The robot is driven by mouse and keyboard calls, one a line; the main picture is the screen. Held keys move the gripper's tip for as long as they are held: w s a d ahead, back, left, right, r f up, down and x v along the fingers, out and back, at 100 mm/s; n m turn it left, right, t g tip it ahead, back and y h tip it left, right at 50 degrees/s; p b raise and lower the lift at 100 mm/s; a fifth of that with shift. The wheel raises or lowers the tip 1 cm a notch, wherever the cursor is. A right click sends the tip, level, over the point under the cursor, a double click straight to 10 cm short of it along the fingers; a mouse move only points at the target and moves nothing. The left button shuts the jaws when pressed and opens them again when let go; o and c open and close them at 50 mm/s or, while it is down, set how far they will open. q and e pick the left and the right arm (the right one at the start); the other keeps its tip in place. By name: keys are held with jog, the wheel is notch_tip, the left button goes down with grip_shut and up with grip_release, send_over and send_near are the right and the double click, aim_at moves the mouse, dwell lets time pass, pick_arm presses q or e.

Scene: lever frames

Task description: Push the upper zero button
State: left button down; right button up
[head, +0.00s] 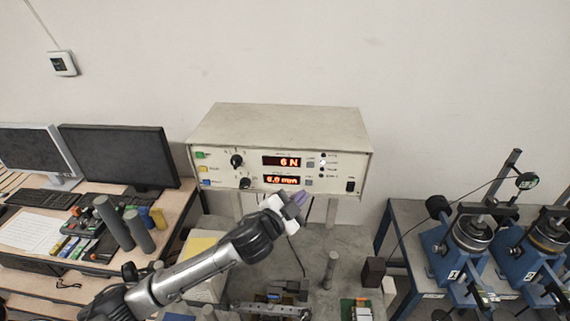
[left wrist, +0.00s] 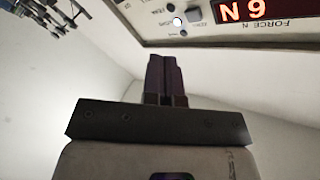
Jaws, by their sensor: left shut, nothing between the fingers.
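The cream instrument box (head: 280,127) shows an upper red display (head: 282,162) reading 6 N and a lower display (head: 282,180) reading about 0.0 mm. The upper zero button (head: 310,163) is a small grey square just right of the upper display. My left gripper (head: 299,197) is shut and empty, in front of the panel and below the button in the head view. Its dark fingers (left wrist: 163,70) appear apart from the button. My right gripper is out of view.
A lower grey button (head: 308,182) sits beside the lower display. Knobs (head: 237,161) and coloured buttons are on the panel's left, small lamps (head: 323,162) on its right. Monitors (head: 118,155) stand left; blue lever frames (head: 465,250) stand right.

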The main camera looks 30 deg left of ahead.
aim_at(310, 165)
pick_arm(q)
jog(key=d+r+h, duration=0.1)
jog(key=h, duration=0.1)
jog(key=s+d+r+m+h, duration=0.1)
jog(key=d+h, duration=0.1)
jog(key=shift+a, duration=0.1)
dwell(0.3)
jog(key=shift+w+a+b, duration=0.2)
jog(key=shift+w+a, duration=0.35)
jog(key=shift+w, duration=0.8)
jog(key=shift+w+a+b, duration=0.25)
jog(key=shift+w+a, duration=0.25)
jog(key=shift+w, duration=0.85)
jog(key=shift+w+a+b, duration=0.2)
jog(key=shift+w+a, duration=0.35)
jog(key=shift+w, duration=0.8)
jog(key=shift+w+a+r, duration=0.1)
jog(key=shift+w, duration=0.2)
